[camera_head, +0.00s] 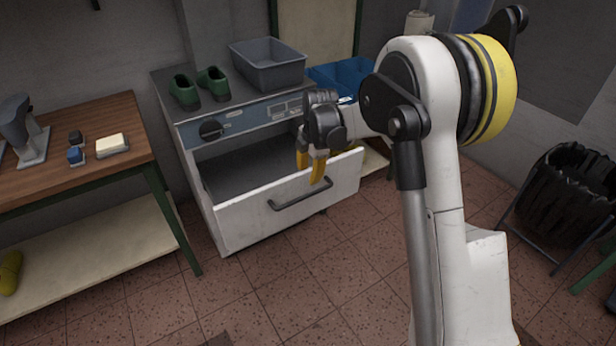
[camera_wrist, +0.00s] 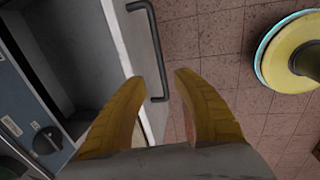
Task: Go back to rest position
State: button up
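My gripper (camera_head: 312,170) hangs above the front of an open drawer, its yellow fingers pointing down. In the wrist view my gripper (camera_wrist: 158,85) has its two yellow fingers spread well apart with nothing between them. The drawer (camera_head: 300,200) is pulled out of a white cabinet and its inside looks empty. The drawer's dark bar handle (camera_head: 300,196) is on its front, just below the fingers. In the wrist view the handle (camera_wrist: 155,45) runs beyond and between the fingertips. It looks apart from them, though the exact gap is hard to judge.
A blue bin (camera_head: 345,76) is behind my arm. A wooden workbench (camera_head: 65,180) is at left. A black bag bin (camera_head: 565,195) is at right. The tiled floor in front is clear.

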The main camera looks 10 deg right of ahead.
dwell(0.3)
jog(key=s+r+m+t, duration=0.3)
jog(key=s+r+m, duration=0.7)
jog(key=s+r, duration=0.55)
jog(key=s+d+m+t, duration=0.1)
jog(key=s+m+t, duration=0.1)
jog(key=s+m, duration=0.9)
jog(key=s+f, duration=0.1)
jog(key=s, duration=0.5)
jog(key=shift+m+h, duration=0.3)
jog(key=shift+s, duration=0.1)
